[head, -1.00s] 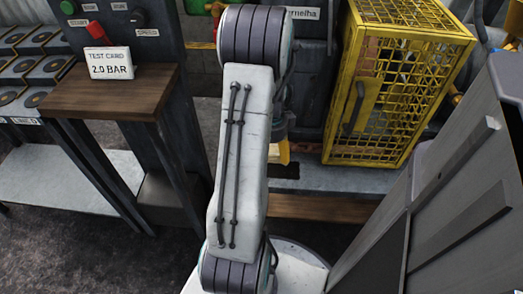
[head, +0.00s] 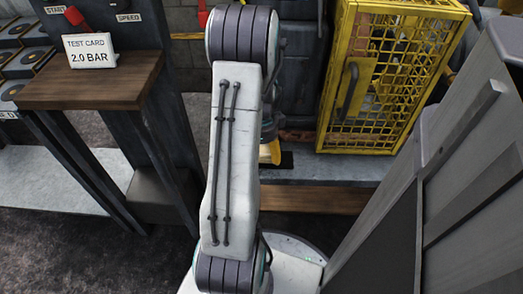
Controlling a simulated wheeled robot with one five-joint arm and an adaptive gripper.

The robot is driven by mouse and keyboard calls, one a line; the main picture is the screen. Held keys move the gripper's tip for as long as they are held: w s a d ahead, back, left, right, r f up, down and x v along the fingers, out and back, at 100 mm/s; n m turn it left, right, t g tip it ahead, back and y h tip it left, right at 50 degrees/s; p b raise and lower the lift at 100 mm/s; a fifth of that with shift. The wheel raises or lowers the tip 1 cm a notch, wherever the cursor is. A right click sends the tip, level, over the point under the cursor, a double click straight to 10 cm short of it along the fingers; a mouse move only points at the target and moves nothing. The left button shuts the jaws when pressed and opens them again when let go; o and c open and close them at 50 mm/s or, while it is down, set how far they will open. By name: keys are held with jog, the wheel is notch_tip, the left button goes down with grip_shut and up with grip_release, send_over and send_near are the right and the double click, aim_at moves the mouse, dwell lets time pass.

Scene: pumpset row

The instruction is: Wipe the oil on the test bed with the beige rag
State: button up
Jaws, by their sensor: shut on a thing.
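My gripper (head: 269,138) is mostly hidden behind my white arm link, which fills the middle of the head view. It is shut on a small beige-yellow thing, which looks like the beige rag (head: 270,153); only its right part shows. The rag is just above or at the front of the grey test bed (head: 330,170); I cannot tell whether it touches. A dark patch, perhaps the oil (head: 287,160), lies on the bed just right of the rag.
A yellow mesh cage (head: 350,130) stands on the bed to the right. At left, a wooden shelf (head: 95,90) holds a test card (head: 90,57) reading 2.0 BAR, beside a dark control post (head: 145,60). A wooden strip (head: 310,200) runs below the bed's front.

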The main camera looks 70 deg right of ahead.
jog(key=shift+f+b, duration=0.35)
jog(key=shift+f, duration=0.55)
jog(key=shift+s+f, duration=0.15)
jog(key=shift+s+d+r+p, duration=0.1)
jog(key=shift+s+d, duration=0.25)
jog(key=shift+s, duration=0.75)
jog(key=shift+s+d+r+p, duration=0.15)
jog(key=shift+s+d, duration=0.25)
jog(key=shift+s, duration=0.7)
jog(key=shift+s+d+f+p, duration=0.1)
jog(key=shift+s+d, duration=0.25)
jog(key=shift+s, duration=0.75)
jog(key=shift+w, duration=0.1)
jog(key=shift+w+a, duration=0.3)
jog(key=shift+w, duration=0.55)
jog(key=shift+w+a, duration=0.25)
jog(key=shift+w, duration=0.55)
jog(key=shift+f+b, duration=0.55)
jog(key=shift+f, duration=0.05)
